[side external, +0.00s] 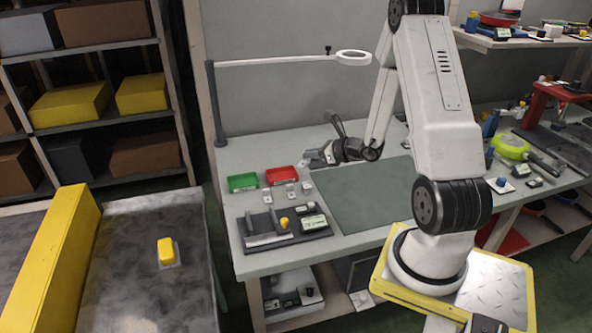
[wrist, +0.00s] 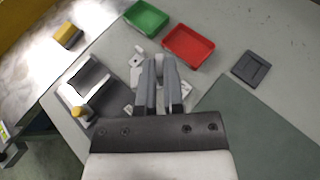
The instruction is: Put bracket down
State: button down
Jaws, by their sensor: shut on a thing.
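My gripper (side external: 322,156) is above the bench, beyond the red tray in the side view. Its fingers (wrist: 160,68) are close together and shut on a small light-grey bracket (side external: 311,158), which is mostly hidden between them in the wrist view. The bracket appears clear of the bench top. Other small light-grey brackets (side external: 292,191) lie on the bench in front of the red tray; one shows left of the fingers in the wrist view (wrist: 136,72).
A green tray (side external: 242,182) and a red tray (side external: 280,175) stand side by side. A dark fixture (side external: 262,241) with a yellow knob is at the front left. A dark green mat (side external: 365,190) lies clear. A lamp arm (side external: 270,61) reaches over the bench. A conveyor (side external: 150,290) carries a yellow-topped part.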

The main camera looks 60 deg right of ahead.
jog(key=w+d+f, duration=0.4)
jog(key=w, duration=0.3)
send_over(288, 176)
jog(key=f, duration=0.4)
jog(key=shift+s+a+f, duration=0.1)
jog(key=shift+s+f, duration=0.25)
jog(key=shift+f, duration=0.1)
jog(key=shift+w+f, duration=0.25)
jog(key=shift+f, duration=1.6)
jog(key=shift+f, duration=0.15)
jog(key=c, duration=0.7)
grip_release()
jog(key=shift+c, duration=0.2)
